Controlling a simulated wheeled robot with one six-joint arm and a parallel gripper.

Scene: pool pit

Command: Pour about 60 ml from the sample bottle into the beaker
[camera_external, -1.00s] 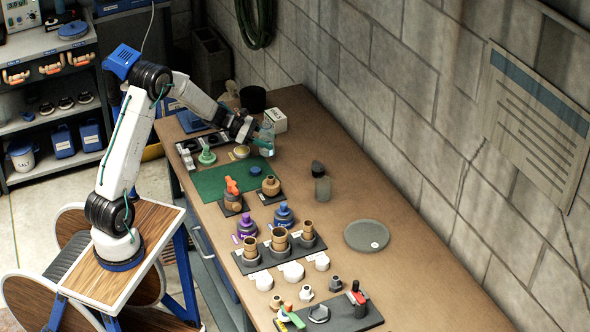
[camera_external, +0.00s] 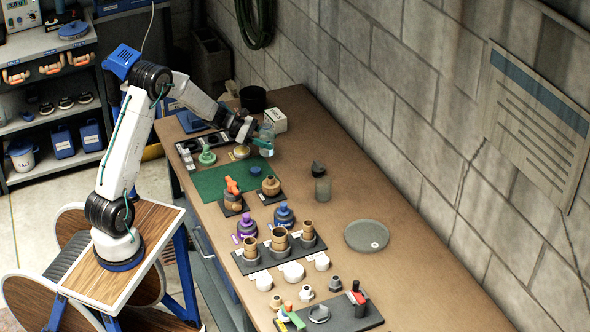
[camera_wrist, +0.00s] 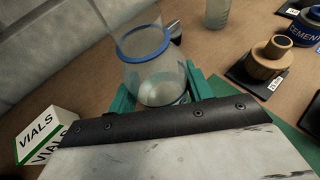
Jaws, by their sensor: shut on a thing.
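My gripper (camera_wrist: 160,92) is shut on a clear vessel with a blue ring, which I take for the sample bottle (camera_wrist: 165,75). The teal fingers sit on either side of it. In the external view the bottle (camera_external: 267,147) is at the far end of the bench beside the gripper (camera_external: 262,141). It looks about upright; I cannot tell its liquid level or whether it touches the bench. A clear, greyish glass vessel, probably the beaker (camera_external: 322,190), stands apart nearer the camera. It also shows at the top of the wrist view (camera_wrist: 217,13).
A white VIALS box (camera_external: 275,120) stands close behind the bottle. A small dark object (camera_external: 317,168) is just behind the beaker. A green mat (camera_external: 215,183), a wooden fitting (camera_external: 271,185) and blue-collared containers lie left of it. A grey round plate (camera_external: 366,234) lies right.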

